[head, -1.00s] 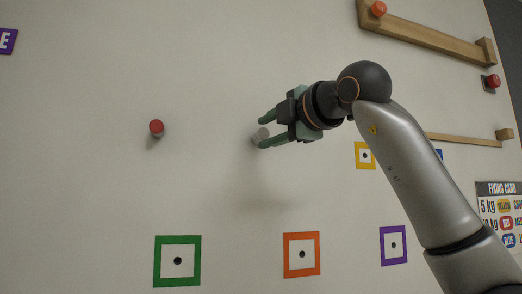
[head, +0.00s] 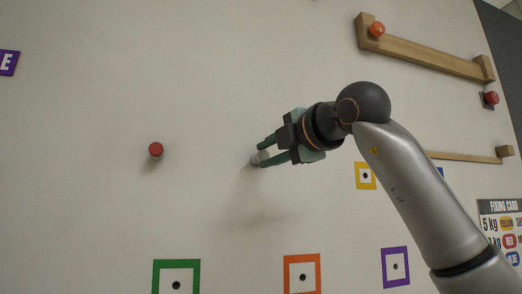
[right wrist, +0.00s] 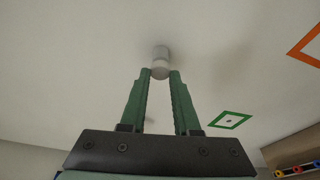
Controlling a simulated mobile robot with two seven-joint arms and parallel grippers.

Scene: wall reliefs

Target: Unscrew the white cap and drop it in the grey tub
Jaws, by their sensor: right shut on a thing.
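The white cap (head: 260,158) sits on the pale wall, on a short grey stub. In the right wrist view the cap (right wrist: 160,72) shows between the two green fingertips. My right gripper (head: 264,154) reaches it from the right in the head view and is shut on it at the finger ends. The cap is still at the wall, and part of it is hidden by the fingers. The grey tub is not in view. My left gripper is not in view.
A red cap (head: 156,150) stands on the wall to the left. Green (head: 176,262), orange (head: 302,257), purple (head: 395,251) and yellow (head: 365,176) square frames are on the wall. Wooden rails (head: 425,50) sit at the upper right. The wall around the cap is clear.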

